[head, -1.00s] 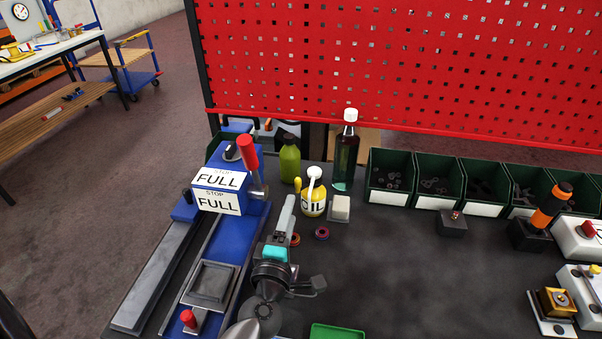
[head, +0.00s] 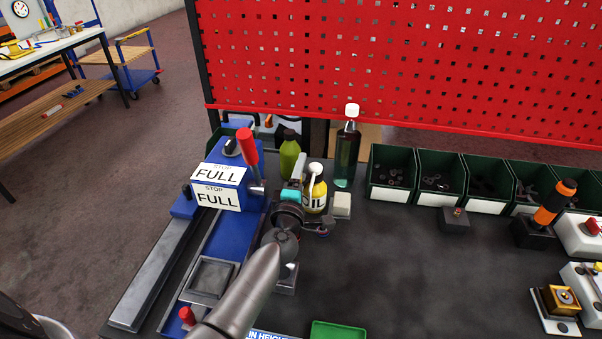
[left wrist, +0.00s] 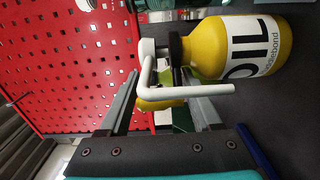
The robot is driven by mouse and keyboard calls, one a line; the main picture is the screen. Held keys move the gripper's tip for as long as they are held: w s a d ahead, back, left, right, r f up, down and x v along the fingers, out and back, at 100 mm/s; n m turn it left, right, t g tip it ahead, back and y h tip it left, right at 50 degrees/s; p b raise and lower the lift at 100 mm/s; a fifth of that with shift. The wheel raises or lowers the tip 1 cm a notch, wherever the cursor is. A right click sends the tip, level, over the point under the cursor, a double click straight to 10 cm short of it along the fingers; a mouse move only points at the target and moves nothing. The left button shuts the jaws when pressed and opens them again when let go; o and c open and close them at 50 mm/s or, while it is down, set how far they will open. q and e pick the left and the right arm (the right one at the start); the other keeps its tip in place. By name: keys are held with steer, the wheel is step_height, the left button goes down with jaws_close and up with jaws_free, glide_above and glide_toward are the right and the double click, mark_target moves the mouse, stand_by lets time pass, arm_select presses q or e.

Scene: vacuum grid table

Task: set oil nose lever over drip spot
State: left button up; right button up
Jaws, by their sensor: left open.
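The yellow oil bottle (head: 317,195) with a white spout stands upright at the back of the dark table. In the left wrist view the bottle (left wrist: 264,48) lies sideways at upper right, and its bent white spout (left wrist: 147,80) shows in front of my fingers, between them in the picture. My left gripper (head: 297,182) is open, just left of the bottle in the head view and overlapping its edge; I cannot tell whether it touches. A small pale block (head: 342,205) sits right of the bottle. No drip spot can be made out. My right gripper is out of view.
A green bottle (head: 289,155) and a dark tall bottle (head: 346,157) stand behind. The blue fixture with FULL signs (head: 218,187) is on the left. Green bins (head: 392,178) line the back right. The table's middle is clear.

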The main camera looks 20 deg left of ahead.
arm_select(q)
jaws_close()
stand_by(0.6)
